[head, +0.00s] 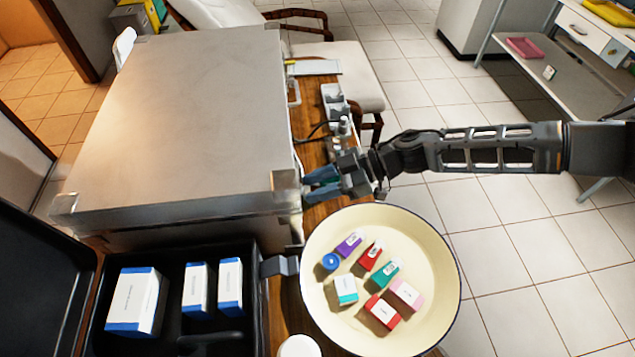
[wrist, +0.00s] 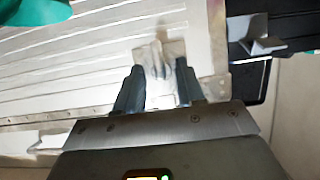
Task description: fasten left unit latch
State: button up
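The unit is a large grey metal case (head: 180,110) with its lid down, standing on a wooden table in the head view. Its slatted side (wrist: 60,60) fills the left of the wrist view. A pale metal latch (wrist: 157,58) sits on that side, in front of and between my fingertips. My gripper (head: 322,185) is at the right side of the case, near its front corner. In the wrist view my gripper (wrist: 158,88) has its fingers apart, one on each side of the latch. I cannot tell whether they touch it. The head view does not show the latch clearly.
A cream round tray (head: 445,290) with several small boxes stands close in front. An open black case (head: 250,335) with white-and-blue boxes is at the front left; its metal clasp (wrist: 262,42) shows in the wrist view. Bottles and a power strip (head: 335,100) lie behind my gripper.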

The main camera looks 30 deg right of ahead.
jog(key=shift+c, duration=0.4)
grip_shut()
jog(key=shift+s+a+f+n+t+b, duration=0.1)
jog(key=shift+n+t+b, duration=1.2)
jog(key=shift+n+b, duration=0.75)
jog(key=shift+s+a+f+n+t+b, duration=0.1)
jog(key=shift+n+t+b, duration=1.2)
jog(key=shift+n+b, duration=0.75)
jog(key=shift+s+a+f+n+t+b, duration=0.1)
jog(key=shift+n+t+b, duration=1.35)
jog(key=shift+n, duration=1.05)
jog(key=shift+r, duration=0.1)
